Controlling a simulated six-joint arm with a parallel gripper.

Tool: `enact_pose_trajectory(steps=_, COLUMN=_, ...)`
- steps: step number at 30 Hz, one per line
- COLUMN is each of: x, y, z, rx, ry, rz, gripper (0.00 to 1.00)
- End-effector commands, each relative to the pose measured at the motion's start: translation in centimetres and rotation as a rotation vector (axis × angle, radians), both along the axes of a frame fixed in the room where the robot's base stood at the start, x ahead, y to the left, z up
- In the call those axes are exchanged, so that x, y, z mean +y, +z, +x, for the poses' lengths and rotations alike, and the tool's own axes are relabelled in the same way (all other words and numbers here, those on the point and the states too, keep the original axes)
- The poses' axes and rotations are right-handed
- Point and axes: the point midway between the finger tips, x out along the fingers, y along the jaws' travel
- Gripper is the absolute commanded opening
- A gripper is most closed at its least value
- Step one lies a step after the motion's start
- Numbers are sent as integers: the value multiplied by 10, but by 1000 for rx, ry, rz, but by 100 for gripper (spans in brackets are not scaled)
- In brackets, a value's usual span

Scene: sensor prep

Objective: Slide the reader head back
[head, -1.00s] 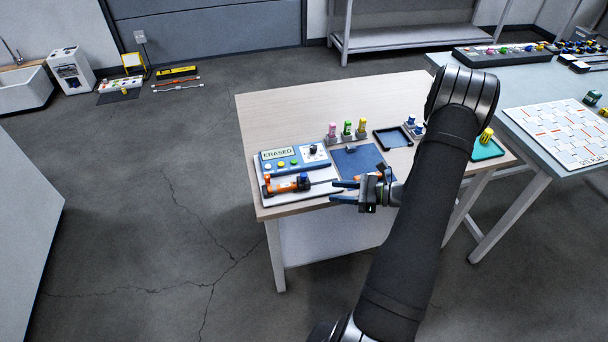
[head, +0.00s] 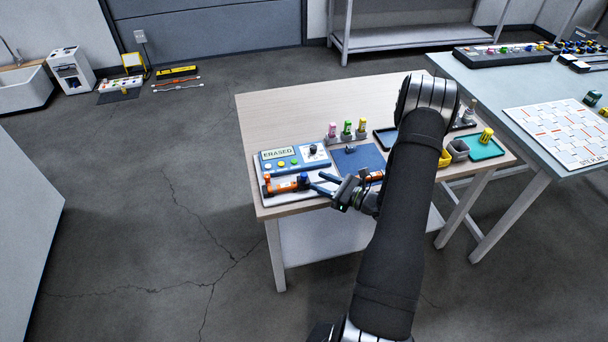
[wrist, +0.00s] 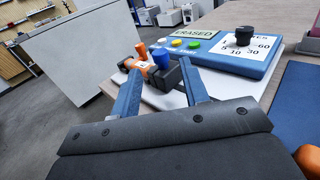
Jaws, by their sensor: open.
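The eraser unit is a blue panel marked ERASED (head: 277,154) on a white base at the table's front left; it also shows in the wrist view (wrist: 192,33). Along its front edge lies an orange reader head (head: 285,186) with a dark block and a blue knob (wrist: 160,57). My gripper (head: 315,180) is open, its blue fingers pointing left at the reader head's right end. In the wrist view the dark block and blue knob appear between the open fingertips (wrist: 159,76). I cannot tell whether the fingers touch it.
A dial (wrist: 243,36) stands on the panel. A blue mat (head: 352,160) lies right of the unit, with an orange piece (head: 375,175) near my wrist. A teal tray (head: 486,148) is farther right. The table's back left is clear.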

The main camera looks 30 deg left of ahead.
Motion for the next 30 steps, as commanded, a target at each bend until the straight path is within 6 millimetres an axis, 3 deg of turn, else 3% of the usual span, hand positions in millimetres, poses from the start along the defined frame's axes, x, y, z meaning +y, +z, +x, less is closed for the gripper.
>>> enact_pose_trajectory(steps=3, x=24, y=0, z=-1, rx=-2, ry=5, rz=0, gripper=41)
enact_pose_trajectory(steps=9, x=53, y=0, z=-1, rx=-1, ry=3, rz=0, gripper=41)
enact_pose_trajectory(steps=15, x=66, y=0, z=0, rx=0, ry=1, rz=0, gripper=41)
enact_pose_trajectory(steps=23, x=67, y=0, z=0, rx=0, ry=0, rz=0, gripper=41)
enact_pose_trajectory(steps=24, x=67, y=0, z=0, rx=0, ry=0, rz=0, gripper=39)
enact_pose_trajectory(steps=30, x=67, y=0, z=0, rx=0, ry=0, rz=0, gripper=0)
